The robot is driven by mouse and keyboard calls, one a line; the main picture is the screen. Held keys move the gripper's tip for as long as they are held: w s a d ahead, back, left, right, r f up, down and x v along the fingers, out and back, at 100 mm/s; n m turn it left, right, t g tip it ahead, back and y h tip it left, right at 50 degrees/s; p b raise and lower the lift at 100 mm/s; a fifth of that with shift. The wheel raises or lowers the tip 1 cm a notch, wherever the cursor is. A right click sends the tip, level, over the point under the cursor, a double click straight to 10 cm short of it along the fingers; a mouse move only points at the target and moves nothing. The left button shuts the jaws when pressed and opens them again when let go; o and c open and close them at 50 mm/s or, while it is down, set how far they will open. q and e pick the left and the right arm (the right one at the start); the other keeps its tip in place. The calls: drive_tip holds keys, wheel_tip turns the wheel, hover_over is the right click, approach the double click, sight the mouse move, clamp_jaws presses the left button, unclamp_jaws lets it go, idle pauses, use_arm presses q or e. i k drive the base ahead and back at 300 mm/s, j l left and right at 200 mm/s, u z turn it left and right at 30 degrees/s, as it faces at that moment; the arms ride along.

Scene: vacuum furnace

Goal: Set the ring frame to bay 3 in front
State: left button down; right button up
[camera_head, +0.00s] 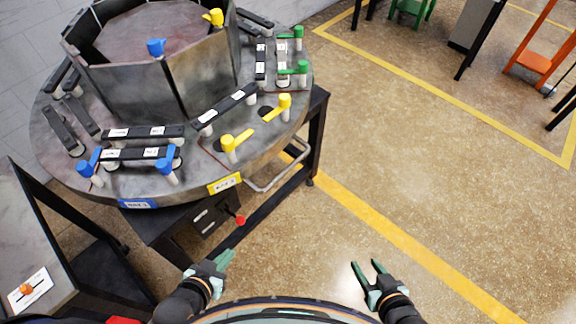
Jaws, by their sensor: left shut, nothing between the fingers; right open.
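The ring frame (48,140) is a round grey metal turntable at the upper left, with a panelled hub in its middle. A blue label (137,203) and a yellow label (224,183) sit on its near rim; their print is too small to read surely. Blue clamps (168,166) stand at the near left, yellow clamps (232,143) at the near right, and green clamps (300,68) on the right side. The far side is hidden by the hub. My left gripper (226,257) is shut and empty, below the ring frame. My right gripper (366,265) is open and empty over the floor.
A bent metal handle bar (278,178) shows at the near right rim. Below it is a red-knobbed lever (240,219) on a dark stand. A grey bench (25,235) with an orange knob is at left.

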sight(109, 77)
drive_tip(key=i+l, duration=0.1)
drive_tip(key=l, duration=0.35)
drive_tip(key=i+l, duration=0.1)
drive_tip(key=l, duration=0.35)
drive_tip(key=u, duration=0.4)
drive_tip(key=l+u, duration=0.15)
drive_tip(key=u, duration=0.2)
drive_tip(key=l+u, duration=0.1)
drive_tip(key=u, duration=0.3)
drive_tip(key=i+j+u, duration=0.3)
drive_tip(key=j+u, duration=0.15)
drive_tip(key=j, duration=0.15)
